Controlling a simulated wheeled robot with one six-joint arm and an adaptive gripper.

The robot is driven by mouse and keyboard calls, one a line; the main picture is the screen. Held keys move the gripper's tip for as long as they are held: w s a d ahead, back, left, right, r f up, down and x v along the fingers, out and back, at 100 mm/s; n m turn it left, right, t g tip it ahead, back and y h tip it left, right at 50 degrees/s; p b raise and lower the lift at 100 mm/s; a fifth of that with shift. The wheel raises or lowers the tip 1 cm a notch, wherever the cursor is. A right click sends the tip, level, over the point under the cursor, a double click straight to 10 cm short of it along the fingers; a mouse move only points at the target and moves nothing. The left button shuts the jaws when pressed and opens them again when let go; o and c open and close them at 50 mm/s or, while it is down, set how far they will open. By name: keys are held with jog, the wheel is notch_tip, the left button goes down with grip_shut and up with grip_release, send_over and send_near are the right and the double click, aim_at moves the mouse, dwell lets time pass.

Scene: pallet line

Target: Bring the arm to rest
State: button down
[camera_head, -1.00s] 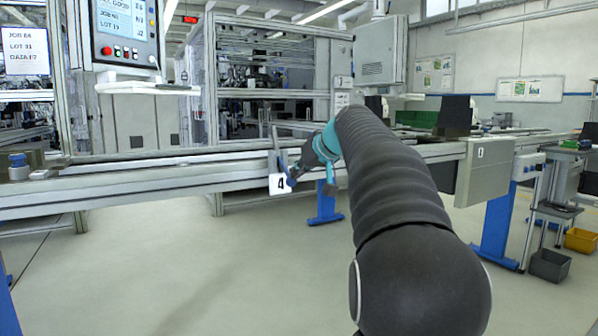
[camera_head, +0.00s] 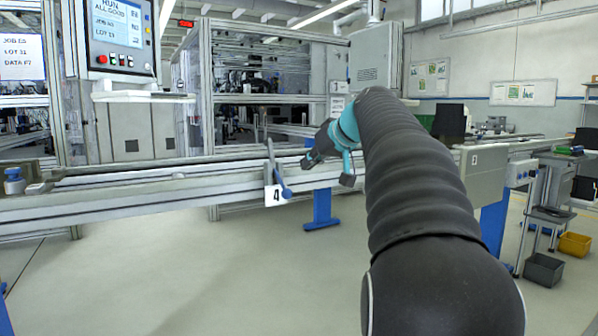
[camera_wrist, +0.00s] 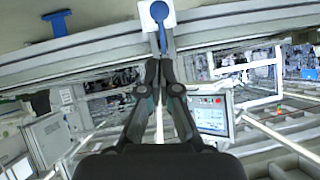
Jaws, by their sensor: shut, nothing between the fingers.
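My arm reaches forward from the lower right in the head view, with its black sleeve in front. My gripper (camera_head: 307,162), dark with teal parts, is at its far end, in front of the conveyor rail (camera_head: 150,190). A lever with a blue knob (camera_head: 286,192) is just left of my gripper, with a gap between them in the picture. A white plate marked 4 (camera_head: 273,195) hangs by it. In the wrist view my gripper (camera_wrist: 158,66) is shut and empty. The blue knob (camera_wrist: 159,11) appears beyond the fingertips there.
A control panel (camera_head: 122,25) stands at the upper left. A machine frame (camera_head: 270,97) is behind the rail. A grey box (camera_head: 482,172) is on the rail at right, with a dark bin (camera_head: 544,268) and a yellow bin (camera_head: 575,244) farther right. The floor at left front is clear.

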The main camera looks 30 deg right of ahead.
jog(key=shift+v, duration=2.35)
